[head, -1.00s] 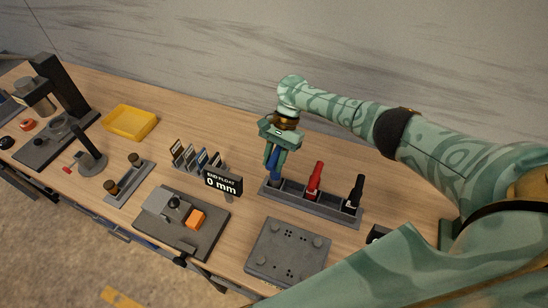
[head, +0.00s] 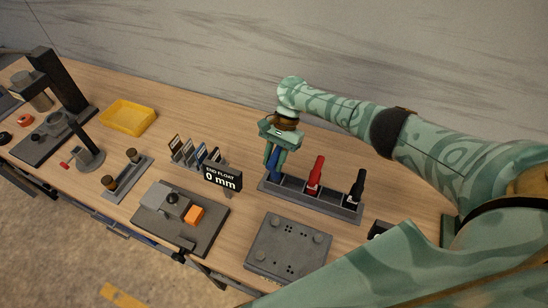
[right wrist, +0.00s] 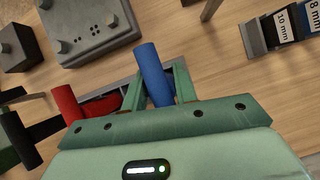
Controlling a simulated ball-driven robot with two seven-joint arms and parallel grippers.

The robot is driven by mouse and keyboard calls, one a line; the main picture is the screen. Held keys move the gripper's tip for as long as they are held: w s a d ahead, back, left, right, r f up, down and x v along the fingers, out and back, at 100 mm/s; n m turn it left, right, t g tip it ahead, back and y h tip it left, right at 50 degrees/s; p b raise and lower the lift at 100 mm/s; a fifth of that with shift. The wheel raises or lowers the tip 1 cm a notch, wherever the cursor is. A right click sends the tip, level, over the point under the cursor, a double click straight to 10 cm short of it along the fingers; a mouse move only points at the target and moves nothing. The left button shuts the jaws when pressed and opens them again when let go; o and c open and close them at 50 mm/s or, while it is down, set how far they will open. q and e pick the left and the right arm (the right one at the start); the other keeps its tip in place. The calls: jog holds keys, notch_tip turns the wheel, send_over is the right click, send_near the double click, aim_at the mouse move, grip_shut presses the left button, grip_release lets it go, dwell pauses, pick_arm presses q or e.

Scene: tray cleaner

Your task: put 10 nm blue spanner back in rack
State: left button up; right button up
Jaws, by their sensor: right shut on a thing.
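The blue spanner (head: 274,164) stands upright at the left end of the grey rack (head: 325,204). My right gripper (head: 273,152) is shut on its upper part, and its fingers partly cover the handle. In the right wrist view the blue handle (right wrist: 153,73) sits between the two green fingers (right wrist: 156,88). The spanner's lower end is at the leftmost slot, but whether it is fully seated is hidden. A red spanner (head: 316,174) and a black spanner (head: 357,188) stand in other slots to the right. My left gripper is not in view.
A holder with labelled size cards (head: 194,154) and a "0 mm" display (head: 222,178) stand left of the rack. A grey plate (head: 288,246) lies in front of it. A yellow tray (head: 128,117) is further left. Bare table lies behind the rack.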

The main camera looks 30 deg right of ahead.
jog(key=shift+f, duration=0.4)
jog(key=o, duration=1.2)
jog(key=shift+c, duration=0.2)
jog(key=p+v, duration=0.2)
jog(key=v, duration=1.4)
jog(key=shift+d, duration=0.1)
